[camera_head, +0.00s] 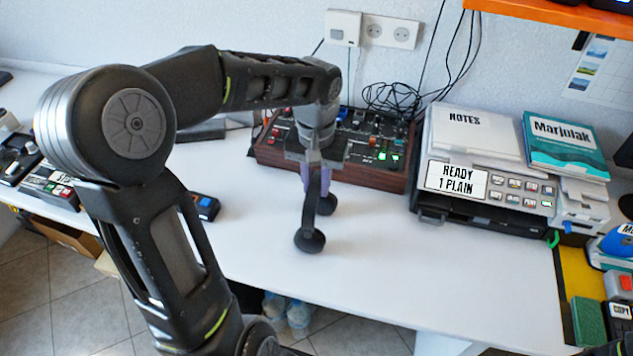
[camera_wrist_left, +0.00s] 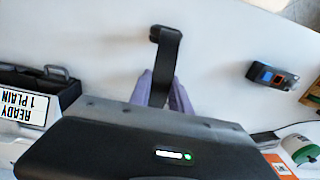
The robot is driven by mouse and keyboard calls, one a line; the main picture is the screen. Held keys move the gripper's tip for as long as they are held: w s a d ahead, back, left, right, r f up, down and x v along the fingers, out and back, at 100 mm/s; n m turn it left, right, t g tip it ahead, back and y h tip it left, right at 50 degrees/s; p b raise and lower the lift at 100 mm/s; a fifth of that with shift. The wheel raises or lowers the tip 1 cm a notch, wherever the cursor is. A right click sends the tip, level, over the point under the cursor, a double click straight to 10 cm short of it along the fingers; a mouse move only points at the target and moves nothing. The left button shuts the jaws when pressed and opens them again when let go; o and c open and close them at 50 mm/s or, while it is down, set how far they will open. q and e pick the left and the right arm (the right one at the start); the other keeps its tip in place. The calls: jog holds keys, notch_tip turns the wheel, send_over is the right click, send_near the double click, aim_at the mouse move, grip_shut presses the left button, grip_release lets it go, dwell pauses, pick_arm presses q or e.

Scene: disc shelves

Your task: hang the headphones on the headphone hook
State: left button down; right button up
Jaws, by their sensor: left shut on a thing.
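The black headphones (camera_head: 309,240) hang with their ear cups down over the white table, in the middle of the head view. My left gripper (camera_head: 317,172), with purple fingers, is shut on their headband from above. In the left wrist view the dark headband (camera_wrist_left: 166,62) runs out from between the purple fingers of the gripper (camera_wrist_left: 162,92), and part of it is hidden behind the gripper body. I cannot tell whether the ear cups touch the table. I cannot make out the headphone hook in either view.
A wood-sided mixer console (camera_head: 375,165) stands just behind the gripper, with tangled black cables behind it. A printer (camera_head: 480,205) with a notes pad and a teal book stands at the right. An orange shelf (camera_head: 560,12) is at the top right. The table front (camera_head: 400,270) is clear.

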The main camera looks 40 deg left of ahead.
pick_arm(q)
jog(key=shift+f, duration=0.15)
jog(key=c, duration=1.2)
grip_release()
jog(key=shift+r, duration=0.5)
notch_tip(320, 180, up, 11)
jog(key=shift+r, duration=0.15)
